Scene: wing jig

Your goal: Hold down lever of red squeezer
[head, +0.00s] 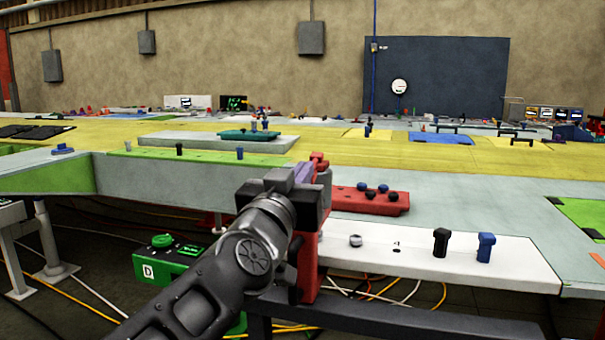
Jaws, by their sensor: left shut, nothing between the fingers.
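The red squeezer (308,262) stands upright at the near edge of the bench, left of the white strip. Its red top (319,160) shows just above my left gripper. My left gripper (318,182) is in front of the squeezer's upper part, and it is shut with nothing between its fingers. The gripper hides most of the squeezer's middle and its lever, so I cannot tell whether the fingers touch the lever. My right gripper is not in view.
A red block (370,202) with dark and blue knobs lies just right of the gripper. A black clamp (441,242) and a blue clamp (486,247) stand on the white strip (400,262). A green box (165,259) marked D sits below the bench at left.

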